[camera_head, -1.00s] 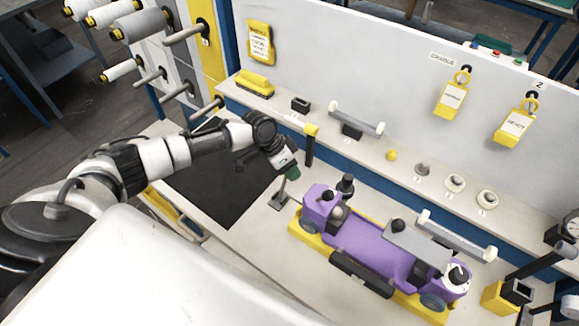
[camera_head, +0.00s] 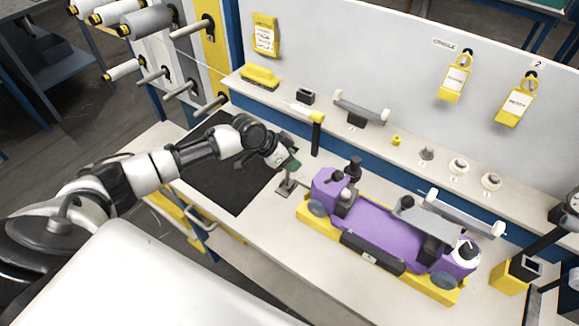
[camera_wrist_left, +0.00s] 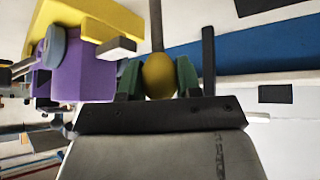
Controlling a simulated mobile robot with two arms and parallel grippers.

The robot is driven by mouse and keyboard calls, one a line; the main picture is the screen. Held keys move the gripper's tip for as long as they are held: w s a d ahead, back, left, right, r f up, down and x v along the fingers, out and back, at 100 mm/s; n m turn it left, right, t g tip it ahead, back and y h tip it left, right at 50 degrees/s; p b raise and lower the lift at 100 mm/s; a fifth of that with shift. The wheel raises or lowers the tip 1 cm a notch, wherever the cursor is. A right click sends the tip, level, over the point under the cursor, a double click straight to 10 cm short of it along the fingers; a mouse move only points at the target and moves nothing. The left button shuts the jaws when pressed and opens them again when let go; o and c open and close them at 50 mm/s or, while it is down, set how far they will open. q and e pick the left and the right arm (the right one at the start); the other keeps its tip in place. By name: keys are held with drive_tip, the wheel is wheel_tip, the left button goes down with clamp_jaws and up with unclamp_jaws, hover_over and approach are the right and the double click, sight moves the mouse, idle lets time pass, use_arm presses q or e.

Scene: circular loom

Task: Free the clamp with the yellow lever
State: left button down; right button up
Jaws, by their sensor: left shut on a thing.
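The clamp (camera_head: 286,185) is a small grey post on a flat foot, standing on the bench left of the purple machine (camera_head: 385,228). My left gripper (camera_head: 289,164) is at the top of this post, and its green fingers hide the lever in the head view. In the left wrist view, the yellow rounded lever end (camera_wrist_left: 159,75) sits between the two green fingers of my left gripper (camera_wrist_left: 158,78), which is shut on it. A grey rod runs up from the yellow end. The clamp's jaw cannot be made out. My right gripper is out of view.
The purple machine on its yellow base stands close to the right of the clamp. A black post with a yellow top (camera_head: 317,130) rises behind it. A dark mat (camera_head: 215,170) lies to the left. A shelf (camera_head: 375,145) with small parts runs along the back.

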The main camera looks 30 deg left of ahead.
use_arm(q)
drive_tip(key=shift+s+a+t, duration=0.15)
drive_tip(key=shift+s+t, duration=0.35)
drive_tip(key=shift+s, duration=0.15)
drive_tip(key=s+t, duration=0.1)
drive_tip(key=s+t+b, duration=0.1)
drive_tip(key=s+f+m+t+h+b, duration=0.1)
drive_tip(key=s, duration=0.1)
drive_tip(key=shift+s+a+t, duration=0.1)
drive_tip(key=shift+a+t, duration=0.15)
drive_tip(key=shift+t, duration=0.05)
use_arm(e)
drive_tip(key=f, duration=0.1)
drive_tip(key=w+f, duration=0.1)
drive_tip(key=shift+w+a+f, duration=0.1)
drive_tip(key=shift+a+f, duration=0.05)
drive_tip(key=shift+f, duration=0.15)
use_arm(q)
drive_tip(key=shift+s+f, duration=0.1)
drive_tip(key=shift+s, duration=0.1)
drive_tip(key=c, duration=1.2)
unclamp_jaws()
drive_tip(key=o, duration=0.4)
drive_tip(key=shift+s+a, duration=0.1)
